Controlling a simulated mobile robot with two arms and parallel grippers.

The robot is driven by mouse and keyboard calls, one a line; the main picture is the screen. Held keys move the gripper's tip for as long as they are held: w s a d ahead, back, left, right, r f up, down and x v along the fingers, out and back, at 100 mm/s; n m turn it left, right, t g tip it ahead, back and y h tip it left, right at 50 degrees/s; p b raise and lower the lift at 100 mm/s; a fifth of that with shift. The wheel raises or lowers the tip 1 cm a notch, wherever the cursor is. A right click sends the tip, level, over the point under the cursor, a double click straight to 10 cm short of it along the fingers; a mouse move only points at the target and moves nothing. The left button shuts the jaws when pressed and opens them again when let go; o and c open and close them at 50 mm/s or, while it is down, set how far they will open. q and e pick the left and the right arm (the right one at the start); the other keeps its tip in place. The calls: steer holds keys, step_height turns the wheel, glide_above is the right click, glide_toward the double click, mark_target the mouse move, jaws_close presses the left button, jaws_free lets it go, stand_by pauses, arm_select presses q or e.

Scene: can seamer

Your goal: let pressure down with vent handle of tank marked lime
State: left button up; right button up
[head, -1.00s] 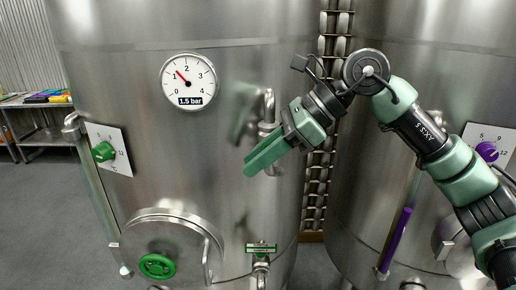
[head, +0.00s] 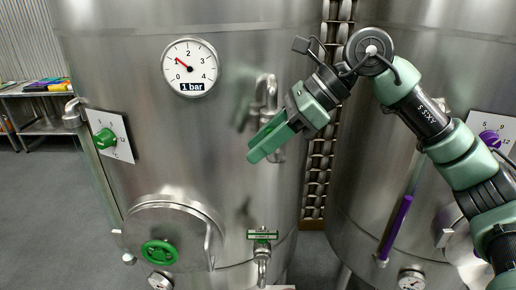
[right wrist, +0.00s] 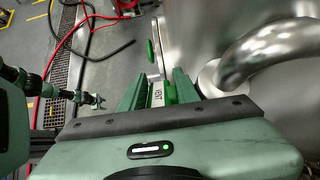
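The tank (head: 110,60) at left has green fittings and a round pressure gauge (head: 189,67) reading 1 bar. No readable lime marking shows. My right gripper (head: 256,156) reaches in front of this tank, beside its bent pipe (head: 271,92). In the right wrist view, a green handle (right wrist: 170,95) with a white label (right wrist: 157,94) sits between the two fingers, which look closed against it. The fingers hide most of this handle in the head view. My left gripper is outside the head view; a part of my other arm (right wrist: 92,100) shows small in the right wrist view.
A second tank with a purple knob (head: 490,138) stands at right. A red hose (right wrist: 62,50) lies on the floor.

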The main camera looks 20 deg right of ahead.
steer(key=b+v, duration=0.2)
steer(key=v, duration=0.3)
steer(key=shift+s+d+r, duration=0.1)
steer(key=shift+d, duration=0.15)
steer(key=shift+s+d+r, duration=0.15)
steer(key=shift+d+r, duration=0.2)
steer(key=shift+r, duration=0.15)
